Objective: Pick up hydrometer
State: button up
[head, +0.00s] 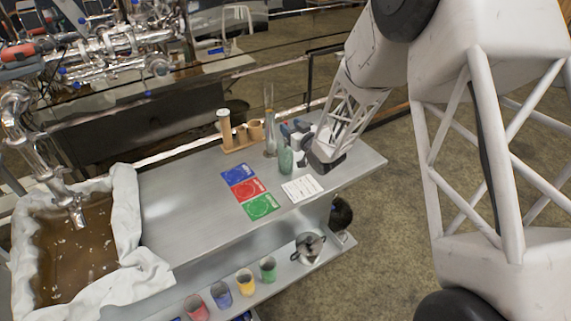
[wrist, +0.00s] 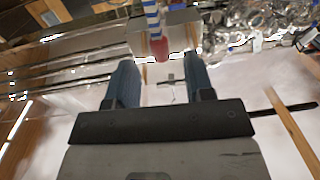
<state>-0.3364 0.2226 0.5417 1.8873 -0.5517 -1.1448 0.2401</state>
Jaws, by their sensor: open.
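My gripper (head: 291,127) is over the back right part of the grey bench, by a tall clear glass cylinder (head: 269,122) and a green bottle (head: 285,160). In the wrist view, my gripper (wrist: 159,62) has its two blue fingers apart with nothing held between them. A slim blue-and-white banded rod with a red end (wrist: 153,20), which looks like the hydrometer, shows just past the fingertips, in line with the gap. I cannot clearly make out the hydrometer in the head view.
The bench (head: 190,210) also holds a wooden rack (head: 240,140), blue, red and green cards (head: 244,190) and a white sheet (head: 301,189). Several coloured cups and a metal jug (head: 308,248) stand on the lower shelf. A cloth-edged pan of brown liquid (head: 75,255) is at left.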

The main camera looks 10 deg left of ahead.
jog(key=shift+w+a, duration=0.1)
jog(key=shift+x, duration=2.45)
jog(key=shift+f, duration=0.1)
jog(key=shift+c, duration=0.3)
jog(key=c, duration=0.8)
notch_tip(320, 180, up, 18)
jog(key=shift+r, duration=0.1)
